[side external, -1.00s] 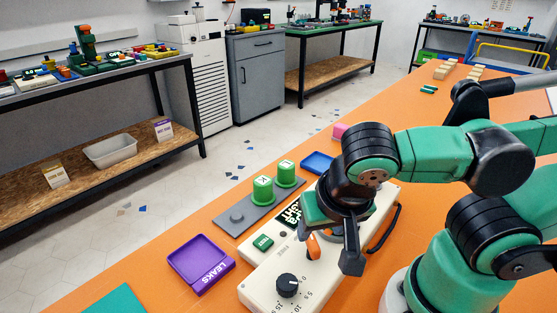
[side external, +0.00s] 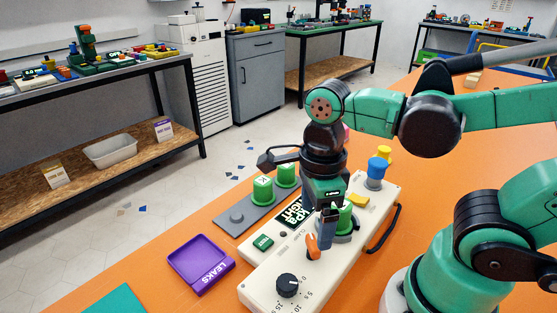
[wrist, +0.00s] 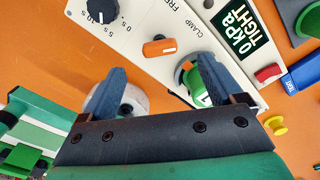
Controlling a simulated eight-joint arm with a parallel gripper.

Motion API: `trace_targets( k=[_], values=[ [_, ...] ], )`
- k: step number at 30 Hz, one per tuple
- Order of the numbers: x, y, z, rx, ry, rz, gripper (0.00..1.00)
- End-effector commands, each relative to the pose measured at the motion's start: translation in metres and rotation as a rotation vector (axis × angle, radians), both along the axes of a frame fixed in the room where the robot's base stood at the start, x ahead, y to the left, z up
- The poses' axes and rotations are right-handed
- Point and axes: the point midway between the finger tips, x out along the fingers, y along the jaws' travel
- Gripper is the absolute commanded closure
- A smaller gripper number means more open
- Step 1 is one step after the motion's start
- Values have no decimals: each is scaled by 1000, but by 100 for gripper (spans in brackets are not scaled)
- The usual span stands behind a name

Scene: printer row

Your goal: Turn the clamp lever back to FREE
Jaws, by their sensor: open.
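The orange clamp lever (side external: 312,246) stands on the cream tester box (side external: 262,283). In the wrist view the lever (wrist: 159,47) lies nearly crosswise beside the CLAMP lettering, with the word FREE partly cut off above it. I cannot tell exactly which mark it points at. My gripper (side external: 327,228) hangs just behind the lever in the side view. In the wrist view my gripper (wrist: 161,66) is open, with its fingers spread wide and the lever just beyond the gap between the fingertips. No contact with the lever shows. A green capped piece (wrist: 190,80) sits by the right finger.
The box carries a black dial (side external: 288,285) and a display (wrist: 242,34) reading 0 kPa TIGHT. A blue piece (side external: 377,171) stands at its far end, and a black handle (side external: 384,229) runs along its side. Green capped pieces (side external: 264,189) and a purple LEAKS tray (side external: 200,262) are left.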

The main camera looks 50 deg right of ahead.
Motion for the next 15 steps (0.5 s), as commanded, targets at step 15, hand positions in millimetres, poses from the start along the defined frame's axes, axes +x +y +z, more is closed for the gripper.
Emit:
trace_targets(
  k=[15],
  values=[
    [0, 0, -44, -2, -1, 7, 13]
  ],
)
